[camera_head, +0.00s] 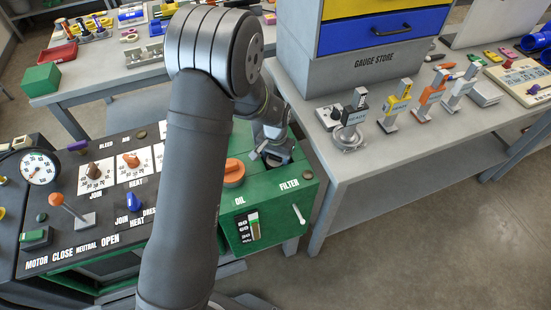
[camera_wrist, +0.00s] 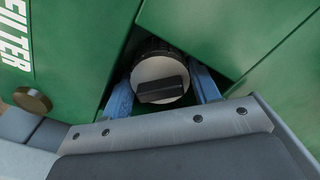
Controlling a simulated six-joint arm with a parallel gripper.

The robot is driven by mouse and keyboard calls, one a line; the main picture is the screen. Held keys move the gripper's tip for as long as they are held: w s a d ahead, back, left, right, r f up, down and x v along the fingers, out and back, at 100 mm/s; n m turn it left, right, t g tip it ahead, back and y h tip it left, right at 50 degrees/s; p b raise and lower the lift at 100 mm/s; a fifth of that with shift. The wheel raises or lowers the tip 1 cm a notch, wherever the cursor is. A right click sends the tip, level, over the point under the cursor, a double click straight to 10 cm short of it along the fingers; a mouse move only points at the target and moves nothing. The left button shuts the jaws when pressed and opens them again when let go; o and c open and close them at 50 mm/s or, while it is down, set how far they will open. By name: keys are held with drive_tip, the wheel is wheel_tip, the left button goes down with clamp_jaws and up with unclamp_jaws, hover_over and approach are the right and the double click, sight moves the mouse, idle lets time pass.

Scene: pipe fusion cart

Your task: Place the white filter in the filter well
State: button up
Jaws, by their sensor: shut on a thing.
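My gripper (camera_wrist: 163,88) shows in the wrist view as two blue fingers. They are shut on the white filter (camera_wrist: 158,70), a round whitish face with a black grip bar across it and a dark ribbed edge behind. It sits at a dark gap in the green housing, beside the FILTER label. In the head view my gripper (camera_head: 267,153) is low over the top of the green cabinet (camera_head: 262,196), behind the FILTER marking, at a dark opening. My arm and the fingers hide most of the filter and the well there. I cannot tell how deep the filter sits.
An orange oil cap (camera_head: 234,172) stands on the cabinet left of my gripper. A brass knob (camera_wrist: 32,100) is at the left in the wrist view. The grey bench (camera_head: 345,165) on the right carries several gauges and a drawer unit (camera_head: 375,62). A control panel lies left.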

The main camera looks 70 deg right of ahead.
drive_tip(key=o, duration=0.7)
drive_tip(key=shift+f, duration=0.1)
drive_tip(key=shift+o, duration=0.2)
wheel_tip(320, 180, up, 12)
drive_tip(key=shift+r, duration=0.2)
drive_tip(key=shift+f, duration=0.15)
wheel_tip(320, 180, down, 12)
drive_tip(key=shift+f, duration=0.1)
drive_tip(key=shift+r, duration=1.4)
